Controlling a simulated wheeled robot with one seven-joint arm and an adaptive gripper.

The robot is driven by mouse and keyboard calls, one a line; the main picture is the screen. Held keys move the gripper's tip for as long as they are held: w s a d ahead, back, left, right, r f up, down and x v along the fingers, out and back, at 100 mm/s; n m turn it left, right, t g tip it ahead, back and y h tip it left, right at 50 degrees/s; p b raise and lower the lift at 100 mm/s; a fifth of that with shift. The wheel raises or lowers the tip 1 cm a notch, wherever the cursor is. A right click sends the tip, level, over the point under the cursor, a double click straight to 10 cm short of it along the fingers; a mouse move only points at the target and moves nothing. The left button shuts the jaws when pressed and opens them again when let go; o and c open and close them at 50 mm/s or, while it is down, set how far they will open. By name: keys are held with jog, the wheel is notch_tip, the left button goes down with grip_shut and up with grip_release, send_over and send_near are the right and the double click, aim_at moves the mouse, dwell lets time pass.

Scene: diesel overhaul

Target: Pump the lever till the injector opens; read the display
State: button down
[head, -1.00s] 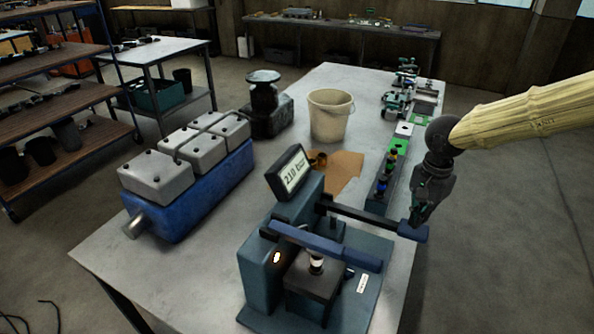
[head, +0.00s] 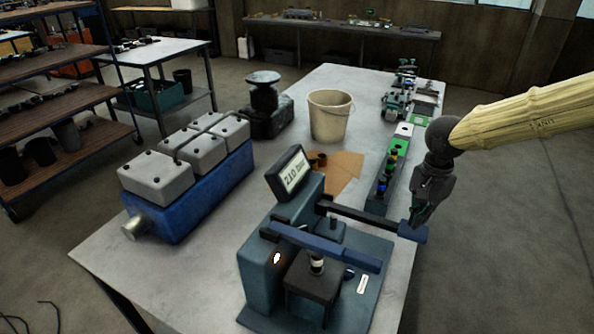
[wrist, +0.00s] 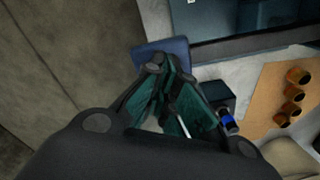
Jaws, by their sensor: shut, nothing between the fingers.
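The teal injector tester (head: 265,262) stands at the near end of the table. Its tilted display (head: 293,174) appears to read about 210 bar, though the digits are blurred. A dark pump lever (head: 362,215) runs right from the tester to a blue grip (head: 412,231), which also shows in the wrist view (wrist: 160,52). My gripper (head: 416,220) is shut and empty, with its fingertips (wrist: 170,68) at the blue grip; I cannot tell whether they touch it. A small white-and-black part, seemingly the injector (head: 316,264), sits on the dark block under the blue bar (head: 325,245).
A blue engine block (head: 185,200) with grey heads stands at left. A cream bucket (head: 330,115) and a dark stand (head: 264,108) are behind. A brown sheet (head: 345,165) with brass parts (wrist: 295,92) and a rack of injectors (head: 383,185) lie beyond the tester.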

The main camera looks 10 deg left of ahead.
jog(key=shift+f, duration=0.15)
jog(key=shift+f, duration=4.1)
notch_tip(320, 180, up, 8)
jog(key=p, duration=0.8)
jog(key=shift+d+r, duration=0.15)
jog(key=shift+r, duration=0.1)
jog(key=shift+r, duration=0.1)
jog(key=shift+r, duration=1.9)
